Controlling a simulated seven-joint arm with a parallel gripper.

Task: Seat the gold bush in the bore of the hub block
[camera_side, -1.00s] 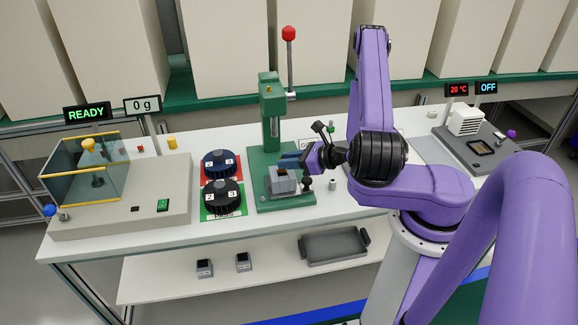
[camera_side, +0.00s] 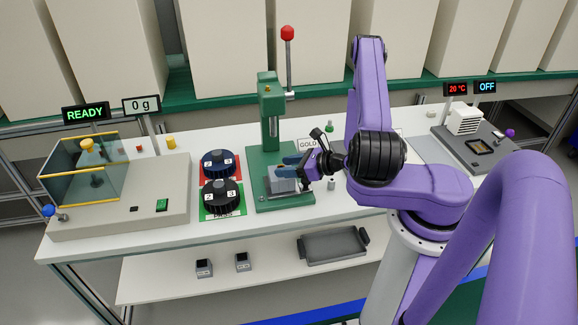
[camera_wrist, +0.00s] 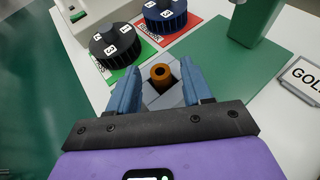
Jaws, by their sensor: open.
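The gold bush (camera_wrist: 161,73) shows in the wrist view as an orange-gold ring with a dark hole, upright between my fingers. Under and around it is the grey hub block (camera_wrist: 160,101); how deep the bush sits in the bore I cannot tell. In the side view the grey block (camera_side: 284,186) is on the green press base, partly covered by my gripper (camera_side: 290,166). My gripper also shows in the wrist view (camera_wrist: 160,85), its blue fingers spread on either side of the bush with gaps to it. The bush cannot be made out in the side view.
The green press (camera_side: 270,110) with a red-knobbed lever (camera_side: 288,60) rises behind the block. Two dark numbered knobs (camera_side: 220,195) stand to its left, beside a glass-boxed scale (camera_side: 175,205). A GOLD sign (camera_side: 308,143) stands close behind my gripper.

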